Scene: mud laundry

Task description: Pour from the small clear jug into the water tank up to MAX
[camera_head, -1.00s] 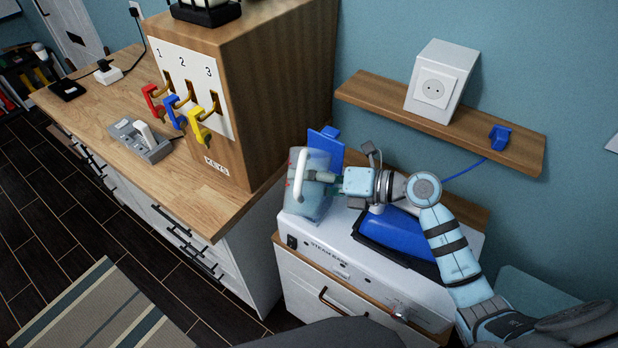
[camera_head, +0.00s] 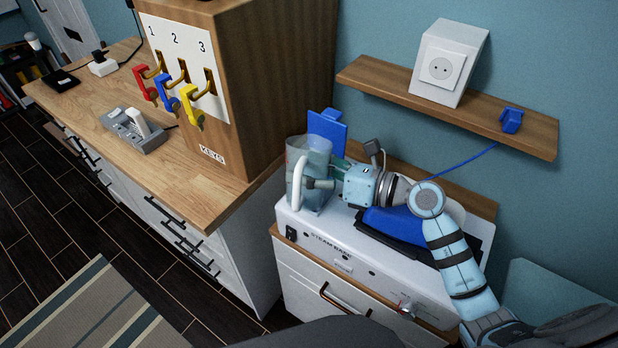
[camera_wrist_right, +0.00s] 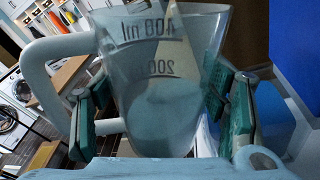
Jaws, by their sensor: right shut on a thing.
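The small clear jug (camera_head: 312,160) with a white handle is held over the left end of the white steam base (camera_head: 330,250). It looks close to upright in the head view. My right gripper (camera_head: 325,181) is shut around its sides. In the right wrist view the jug (camera_wrist_right: 160,65) sits between the two finger pads, with 400 ml and 200 marks showing; its liquid level is unclear. A blue upright flap (camera_head: 334,128) stands behind the jug. The water tank's opening and MAX mark cannot be made out; the jug covers that area. My left gripper is not in view.
A blue body (camera_head: 395,224) lies on the steam base under my right arm. A wooden key cabinet (camera_head: 255,90) stands close on the left. A wall shelf (camera_head: 390,88) with a socket box (camera_head: 446,65) and blue plug (camera_head: 511,120) is above right.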

